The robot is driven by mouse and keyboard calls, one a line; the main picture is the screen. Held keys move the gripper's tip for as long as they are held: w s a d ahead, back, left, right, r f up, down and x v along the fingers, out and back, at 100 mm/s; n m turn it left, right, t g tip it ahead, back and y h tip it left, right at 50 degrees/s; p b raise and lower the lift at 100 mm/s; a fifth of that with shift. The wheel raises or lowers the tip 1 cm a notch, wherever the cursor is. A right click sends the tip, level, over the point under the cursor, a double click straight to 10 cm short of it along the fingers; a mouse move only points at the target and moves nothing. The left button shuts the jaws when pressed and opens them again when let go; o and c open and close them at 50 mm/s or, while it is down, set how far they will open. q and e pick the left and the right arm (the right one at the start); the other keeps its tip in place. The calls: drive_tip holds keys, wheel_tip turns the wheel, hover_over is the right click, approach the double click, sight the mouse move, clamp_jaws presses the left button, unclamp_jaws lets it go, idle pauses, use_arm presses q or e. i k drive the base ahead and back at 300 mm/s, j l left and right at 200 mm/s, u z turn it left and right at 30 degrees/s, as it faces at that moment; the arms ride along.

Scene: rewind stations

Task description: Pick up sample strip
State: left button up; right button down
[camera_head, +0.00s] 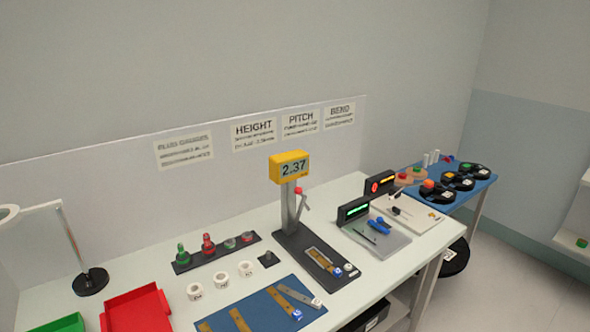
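Several flat strips lie on a blue mat (262,313) at the front of the white bench. One is a gold strip (281,300) with a blue end. Two more gold strips, one (239,320) and another (205,327), lie further left, cut by the lower picture edge. I cannot tell which one is the sample strip. Neither gripper shows.
A red tray (137,312) and green tray (68,324) stand front left. A lamp (91,281) is behind them. White rings (221,281) and a black rack (217,252) of red and green plugs sit mid-bench. Two display units, including one (353,210), stand right.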

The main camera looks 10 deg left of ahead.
sight(337, 272)
drive_tip(key=i+l, duration=0.6)
drive_tip(key=i+l+u, duration=0.2)
drive_tip(key=u, duration=0.15)
drive_tip(key=i+l+u, duration=0.2)
drive_tip(key=u, duration=0.15)
drive_tip(key=i+l+u, duration=0.1)
drive_tip(key=l+u, duration=0.3)
drive_tip(key=u, duration=0.25)
